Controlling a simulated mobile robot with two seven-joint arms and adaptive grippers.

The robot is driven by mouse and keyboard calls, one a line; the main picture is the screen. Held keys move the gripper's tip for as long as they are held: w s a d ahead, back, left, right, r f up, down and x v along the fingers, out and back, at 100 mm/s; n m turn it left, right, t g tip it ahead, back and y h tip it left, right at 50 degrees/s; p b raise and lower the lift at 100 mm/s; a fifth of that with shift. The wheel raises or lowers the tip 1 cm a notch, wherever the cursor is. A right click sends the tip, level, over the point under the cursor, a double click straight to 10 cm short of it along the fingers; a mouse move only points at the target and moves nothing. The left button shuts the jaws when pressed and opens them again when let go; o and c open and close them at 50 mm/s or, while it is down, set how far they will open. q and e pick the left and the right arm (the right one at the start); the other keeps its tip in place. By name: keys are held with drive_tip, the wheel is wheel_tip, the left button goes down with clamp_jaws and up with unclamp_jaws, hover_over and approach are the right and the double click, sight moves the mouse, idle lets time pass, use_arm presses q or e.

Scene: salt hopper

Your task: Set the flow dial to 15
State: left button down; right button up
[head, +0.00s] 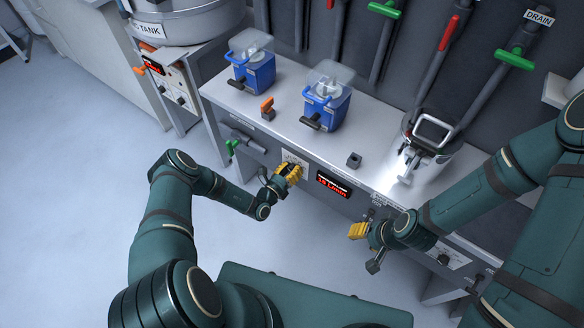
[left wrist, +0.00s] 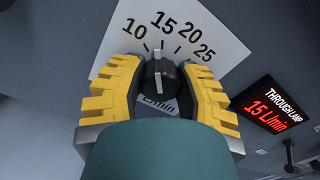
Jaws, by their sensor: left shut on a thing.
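The flow dial (left wrist: 158,75) is a black knob with a light pointer line, on a white scale plate (left wrist: 205,42) marked 10, 15, 20 and 25 in the left wrist view. The pointer is aimed up toward the 15 mark. My left gripper (left wrist: 158,85) has its yellow fingers closed on both sides of the knob. In the head view my left gripper (head: 288,174) is at the front panel, hiding most of the dial. A red display (left wrist: 266,115) beside it reads 15 L/min. My right gripper (head: 362,232) is before the panel, to the right; its opening is unclear.
Two blue lidded containers (head: 252,70) (head: 327,105), an orange-handled valve (head: 267,108) and a metal pot (head: 425,150) stand on the bench top. A green-handled valve (head: 238,146) sticks out left of the dial. The floor at the left is clear.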

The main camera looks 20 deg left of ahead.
use_arm(q)
drive_tip(key=shift+m, duration=0.8)
drive_tip(key=shift+p, duration=0.3)
drive_tip(key=c, duration=0.6)
unclamp_jaws()
drive_tip(key=v, duration=1.2)
